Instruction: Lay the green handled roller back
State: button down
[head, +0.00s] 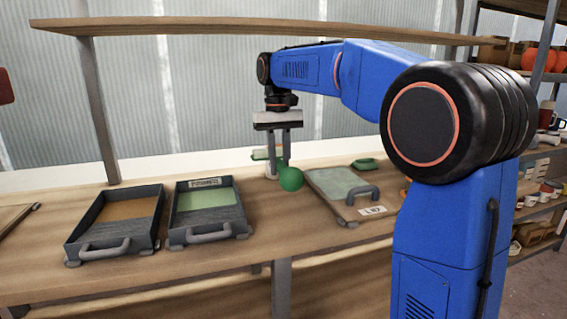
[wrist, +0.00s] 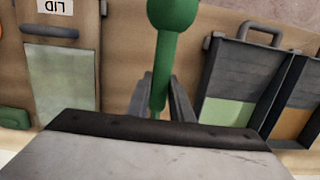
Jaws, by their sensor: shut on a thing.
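My gripper (head: 279,163) is shut on the green handle (wrist: 160,70) of a tool, which I take to be the green handled roller. Its round green knob (head: 291,179) shows just in front of the fingers, low over the bench. The rest of the tool is mostly hidden behind the fingers, so I cannot tell whether it touches the bench. A dark tray with a green floor (head: 207,233) and a label at its back lies left of my gripper. A dark tray with a brown floor (head: 111,245) lies further left. Both trays look empty.
A tray with a pale lid marked LID (head: 325,181) lies right of my gripper. A small green object (head: 365,163) lies behind it. A wooden shelf (head: 220,26) spans above the bench (head: 185,277), on a post at left. Bare bench separates the green-floored tray and the lidded tray.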

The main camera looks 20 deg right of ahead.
jog(key=shift+f, duration=5.65)
jog(key=c, duration=1.5)
grip_release()
jog(key=shift+r, duration=0.1)
